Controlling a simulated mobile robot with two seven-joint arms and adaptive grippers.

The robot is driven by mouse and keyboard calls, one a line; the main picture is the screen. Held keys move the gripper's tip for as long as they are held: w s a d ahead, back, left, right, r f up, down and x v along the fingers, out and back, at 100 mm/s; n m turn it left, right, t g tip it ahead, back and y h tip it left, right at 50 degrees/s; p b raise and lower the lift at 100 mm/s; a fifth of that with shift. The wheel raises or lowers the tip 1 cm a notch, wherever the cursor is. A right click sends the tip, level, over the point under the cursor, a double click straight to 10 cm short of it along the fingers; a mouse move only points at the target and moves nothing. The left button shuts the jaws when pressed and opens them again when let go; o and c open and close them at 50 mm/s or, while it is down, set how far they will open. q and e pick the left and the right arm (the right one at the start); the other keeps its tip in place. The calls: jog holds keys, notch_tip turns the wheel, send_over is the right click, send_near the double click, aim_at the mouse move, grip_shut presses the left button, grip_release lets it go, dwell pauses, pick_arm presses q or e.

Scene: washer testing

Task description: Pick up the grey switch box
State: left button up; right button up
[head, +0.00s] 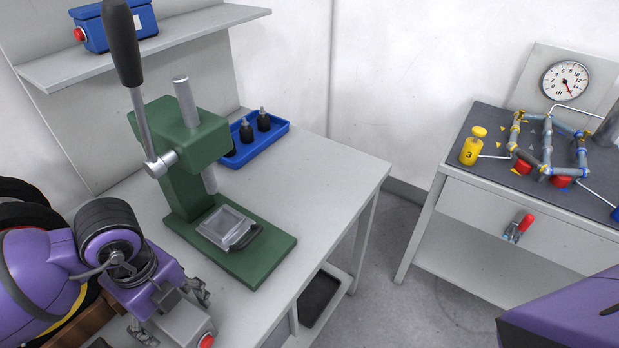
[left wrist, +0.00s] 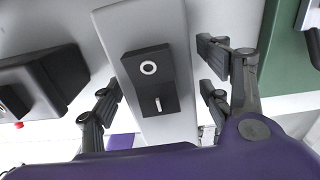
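The grey switch box (head: 183,325) is at the bottom left of the head view, partly cut off by the frame and partly hidden by my left gripper. A red button shows on it there. In the left wrist view, a grey box (left wrist: 123,24) with a black panel, white ring and small lever lies between the fingers. My left gripper (head: 170,312) is open above and around the box, one finger on each side. In the left wrist view, gaps show between the fingers (left wrist: 160,100) and the box. My right gripper is out of view.
A green press (head: 270,252) with a long lever stands close to my left gripper. A blue tray (head: 240,157) lies behind it, and a blue box (head: 112,25) sits on the shelf. A black box (left wrist: 50,78) is beside the grey one. The table's right part is clear.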

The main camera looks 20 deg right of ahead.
pick_arm(q)
jog(key=shift+r, duration=0.1)
jog(key=c, duration=1.6)
